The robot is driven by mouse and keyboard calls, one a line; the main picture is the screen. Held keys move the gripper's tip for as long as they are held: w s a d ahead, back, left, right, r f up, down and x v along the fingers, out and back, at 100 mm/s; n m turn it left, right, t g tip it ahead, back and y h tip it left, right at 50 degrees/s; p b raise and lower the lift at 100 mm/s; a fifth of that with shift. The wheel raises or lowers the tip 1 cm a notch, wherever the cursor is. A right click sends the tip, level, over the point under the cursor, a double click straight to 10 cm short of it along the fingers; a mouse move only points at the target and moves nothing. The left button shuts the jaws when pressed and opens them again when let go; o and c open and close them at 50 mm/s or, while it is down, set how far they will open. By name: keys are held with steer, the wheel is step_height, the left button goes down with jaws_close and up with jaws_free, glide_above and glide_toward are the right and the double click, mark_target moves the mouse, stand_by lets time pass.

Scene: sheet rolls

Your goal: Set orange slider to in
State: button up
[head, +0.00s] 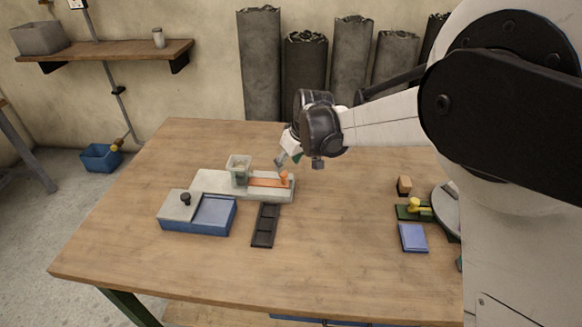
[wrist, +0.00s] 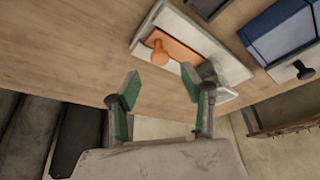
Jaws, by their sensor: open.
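The orange slider (head: 267,182) lies in a pale base block (head: 213,182) on the table, with its round orange knob (head: 285,176) near the block's right end. In the wrist view the slider (wrist: 178,50) and its knob (wrist: 158,52) show just beyond my fingers. A clear box (head: 239,168) sits on the base over the left end of the slider. My gripper (head: 287,160) is open and empty, just above and behind the knob in the head view. In the wrist view my gripper's green-padded fingers (wrist: 160,85) are spread apart, with the knob beyond the gap between them.
A blue box with a grey lid and black knob (head: 180,207) stands front left of the base. A black tray (head: 265,225) lies in front. At right are a wooden block (head: 404,185), a green piece with a yellow knob (head: 413,209) and a blue pad (head: 413,238).

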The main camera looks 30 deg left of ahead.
mark_target(283, 173)
steer(key=shift+x, duration=2.8)
jaws_close()
